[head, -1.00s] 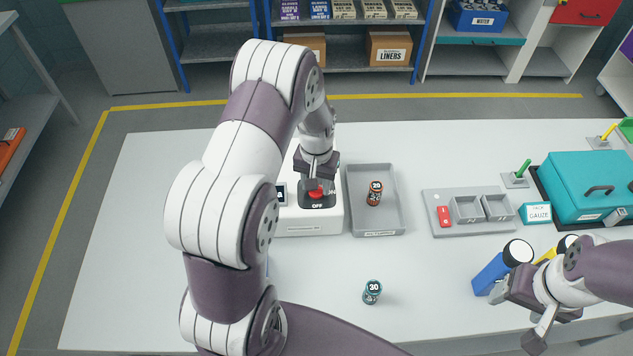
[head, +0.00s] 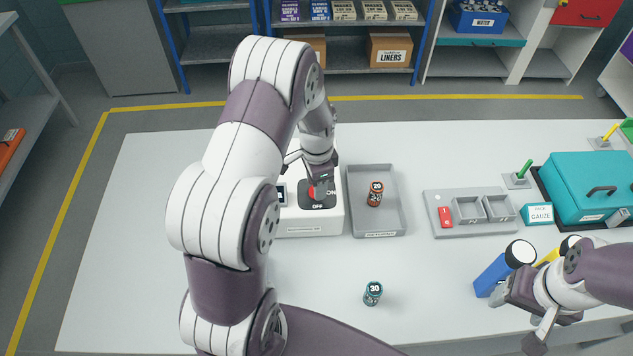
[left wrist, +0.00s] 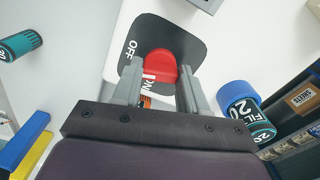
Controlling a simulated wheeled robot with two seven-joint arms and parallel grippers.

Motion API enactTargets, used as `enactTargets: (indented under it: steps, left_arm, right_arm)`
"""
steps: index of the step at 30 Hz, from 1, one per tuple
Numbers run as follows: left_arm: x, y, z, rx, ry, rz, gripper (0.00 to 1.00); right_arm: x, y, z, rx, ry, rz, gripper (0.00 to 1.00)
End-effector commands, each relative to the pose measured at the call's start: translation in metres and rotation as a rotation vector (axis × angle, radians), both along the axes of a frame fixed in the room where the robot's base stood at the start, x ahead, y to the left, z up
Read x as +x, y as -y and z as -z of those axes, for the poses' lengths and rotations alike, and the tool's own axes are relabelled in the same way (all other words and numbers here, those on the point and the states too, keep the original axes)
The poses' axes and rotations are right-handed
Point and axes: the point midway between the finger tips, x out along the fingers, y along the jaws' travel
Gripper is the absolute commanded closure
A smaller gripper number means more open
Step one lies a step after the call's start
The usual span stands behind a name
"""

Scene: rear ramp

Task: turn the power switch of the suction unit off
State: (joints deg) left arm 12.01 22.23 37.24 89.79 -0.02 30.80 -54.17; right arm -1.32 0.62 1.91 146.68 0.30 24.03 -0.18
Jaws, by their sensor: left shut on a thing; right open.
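The suction unit (head: 312,225) is a white box on the table with a dark switch plate (head: 318,204) marked OFF and ON. Its red power switch (head: 311,192) is partly covered by my left gripper (head: 320,190) in the head view. In the left wrist view the red switch (left wrist: 160,66) sits between the two fingers of my left gripper (left wrist: 158,92), which is shut on it. The OFF mark lies left of the switch there, and the ON mark is partly hidden near the fingers. My right gripper (head: 522,314) is open at the front right, apart from the unit.
A grey tray (head: 357,222) with an orange-topped vial (head: 375,194) stands close to the unit's right. A teal vial (head: 373,293) stands in front. A grey holder (head: 462,231), gauze pack (head: 538,213), teal case (head: 592,185) and blue bottle (head: 493,273) are further right. The table's left is clear.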

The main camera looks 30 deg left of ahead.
Motion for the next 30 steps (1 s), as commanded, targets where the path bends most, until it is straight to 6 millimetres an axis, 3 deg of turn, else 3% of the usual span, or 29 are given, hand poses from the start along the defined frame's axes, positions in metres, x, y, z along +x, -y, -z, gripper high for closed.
enactTargets:
  steps: [12, 30]
  left_arm:
    - [0.0020, -0.0002, -0.0014, 0.001, 0.006, 0.240, 0.88]
    - [0.0020, -0.0003, -0.0017, 0.002, 0.006, 0.302, 0.88]
  right_arm:
    - [0.0000, 0.0000, 0.0016, 0.000, 0.000, 0.000, 0.32]
    - [0.0000, 0.0000, 0.0019, 0.000, 0.000, 0.000, 0.32]
